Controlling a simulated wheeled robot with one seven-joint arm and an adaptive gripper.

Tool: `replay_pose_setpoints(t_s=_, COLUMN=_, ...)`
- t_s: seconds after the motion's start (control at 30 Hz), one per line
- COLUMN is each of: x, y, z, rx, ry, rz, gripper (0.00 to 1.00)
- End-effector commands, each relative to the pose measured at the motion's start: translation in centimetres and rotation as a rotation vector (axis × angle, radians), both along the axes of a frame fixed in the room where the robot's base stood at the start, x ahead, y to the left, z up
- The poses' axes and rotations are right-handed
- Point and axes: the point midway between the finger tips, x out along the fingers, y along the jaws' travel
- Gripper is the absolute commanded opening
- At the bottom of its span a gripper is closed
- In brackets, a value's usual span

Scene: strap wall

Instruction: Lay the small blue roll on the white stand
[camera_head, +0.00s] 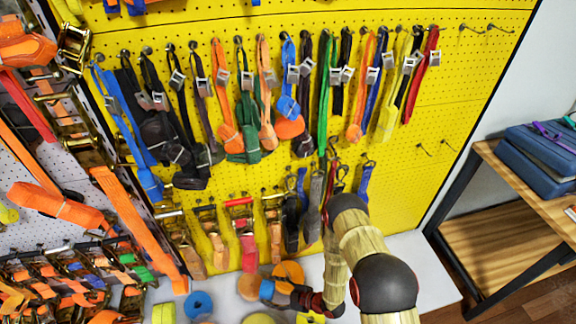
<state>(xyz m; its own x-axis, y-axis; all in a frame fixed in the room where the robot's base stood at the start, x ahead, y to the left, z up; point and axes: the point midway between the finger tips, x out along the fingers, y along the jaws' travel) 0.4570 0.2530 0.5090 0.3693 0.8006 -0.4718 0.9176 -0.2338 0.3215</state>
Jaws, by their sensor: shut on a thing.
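My gripper (274,291) reaches in from the right, low in the picture, and is shut on a small blue roll (266,289), only partly visible at its fingertips. Another blue roll (198,304), with a hole in its middle, sits to the left on a white surface. The white stand (415,262) seems to be this pale surface below the yellow wall; my arm covers part of it. I cannot tell whether the held roll touches it.
An orange roll (289,271) is just behind my gripper, and a yellow-orange roll (247,287) is beside it. Straps hang on the yellow pegboard (455,95). A wooden table (510,182) with blue cases (545,158) stands right. The white surface is clear right of my arm.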

Motion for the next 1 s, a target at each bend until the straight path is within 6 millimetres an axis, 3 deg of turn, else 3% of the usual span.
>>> replay_pose_setpoints(t_s=0.2, x=4.2, y=-5.8, z=4.9, rx=0.000, ry=-0.004, rz=-0.367, gripper=0.30)
replay_pose_setpoints(t_s=0.4, x=6.5, y=-11.9, z=10.2, rx=0.002, ry=-0.005, rz=-0.654, gripper=0.30)
replay_pose_setpoints(t_s=0.7, x=7.1, y=-19.3, z=17.5, rx=0.003, ry=-0.007, rz=-0.950, gripper=0.30)
replay_pose_setpoints(t_s=1.0, x=6.8, y=-24.0, z=24.3, rx=0.005, ry=-0.007, rz=-1.112, gripper=0.30)
